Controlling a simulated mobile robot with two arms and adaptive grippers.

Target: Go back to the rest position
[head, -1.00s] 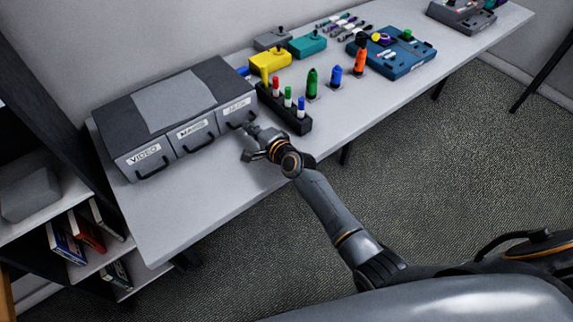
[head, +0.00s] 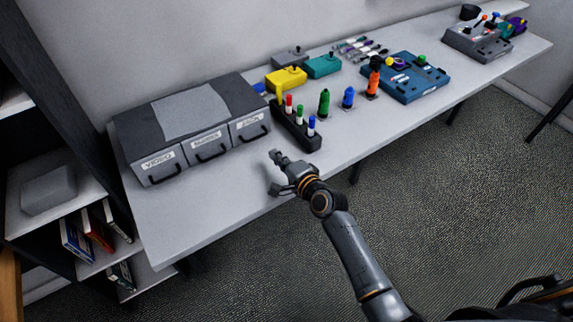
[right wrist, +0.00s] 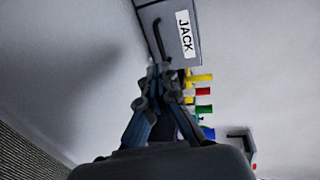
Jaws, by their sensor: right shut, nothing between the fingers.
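My right gripper (head: 278,160) is over the front part of the table, in front of the drawer box and apart from it. Its fingers come together with nothing between them in the right wrist view (right wrist: 161,75). The grey drawer box (head: 235,93) stands at the left of the table. Its three drawers, with black handles, look closed. The left drawer (head: 158,168) reads VIDEO and the right drawer (head: 251,124) reads JACK; the middle label is blurred. The JACK drawer front (right wrist: 170,32) also shows ahead of the fingers in the right wrist view. My left gripper is out of view.
A black rack (head: 308,139) with coloured plugs stands right of the box. Green (head: 324,103), blue (head: 348,97) and orange (head: 373,82) connectors stand beyond it. A yellow box (head: 286,79) and a blue board (head: 420,88) lie farther back. The table front (head: 210,205) is clear.

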